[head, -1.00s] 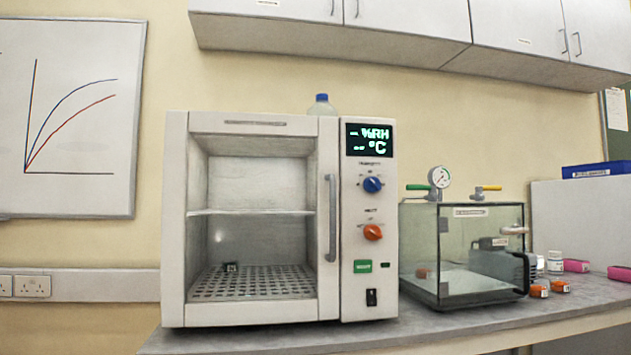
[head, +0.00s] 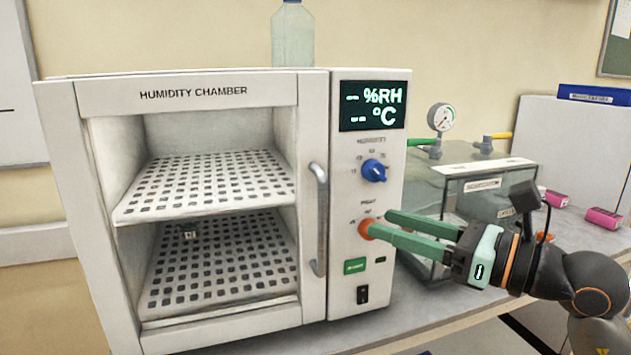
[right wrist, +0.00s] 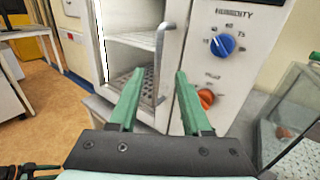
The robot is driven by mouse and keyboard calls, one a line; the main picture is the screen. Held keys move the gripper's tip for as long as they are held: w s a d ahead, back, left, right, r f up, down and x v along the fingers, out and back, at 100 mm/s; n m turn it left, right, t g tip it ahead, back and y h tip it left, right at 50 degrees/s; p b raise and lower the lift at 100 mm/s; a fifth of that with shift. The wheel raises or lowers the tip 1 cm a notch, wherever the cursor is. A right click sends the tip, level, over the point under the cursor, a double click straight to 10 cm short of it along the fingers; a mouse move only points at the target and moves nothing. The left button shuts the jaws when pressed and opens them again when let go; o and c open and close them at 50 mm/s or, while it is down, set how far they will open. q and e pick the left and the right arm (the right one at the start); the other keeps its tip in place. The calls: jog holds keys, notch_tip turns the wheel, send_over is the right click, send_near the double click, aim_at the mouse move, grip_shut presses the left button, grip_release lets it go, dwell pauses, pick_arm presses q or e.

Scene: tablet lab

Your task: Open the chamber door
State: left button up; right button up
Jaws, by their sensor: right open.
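The white humidity chamber (head: 218,325) stands on the bench, and its windowed front door (head: 200,92) looks shut. The grey vertical bar handle (head: 318,225) is on the door's right edge. It also shows in the right wrist view (right wrist: 161,65), lying between the lines of the two fingers and beyond their tips. My right gripper (head: 377,223), with green fingers, is open and empty. It points left in the head view, in front of the control panel and right of the handle, apart from it.
The control panel has a blue knob (head: 374,171), an orange knob (right wrist: 206,98) partly behind my fingers in the head view, and a green button (head: 355,265). A clear vacuum box with a gauge (head: 441,117) stands close on the right. A bottle (head: 292,35) shows above the chamber.

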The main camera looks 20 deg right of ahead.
aim_at(326, 206)
jog(key=p+x, duration=0.3)
jog(key=x, duration=0.9)
jog(key=shift+a, duration=0.1)
grip_shut()
dwell(1.1)
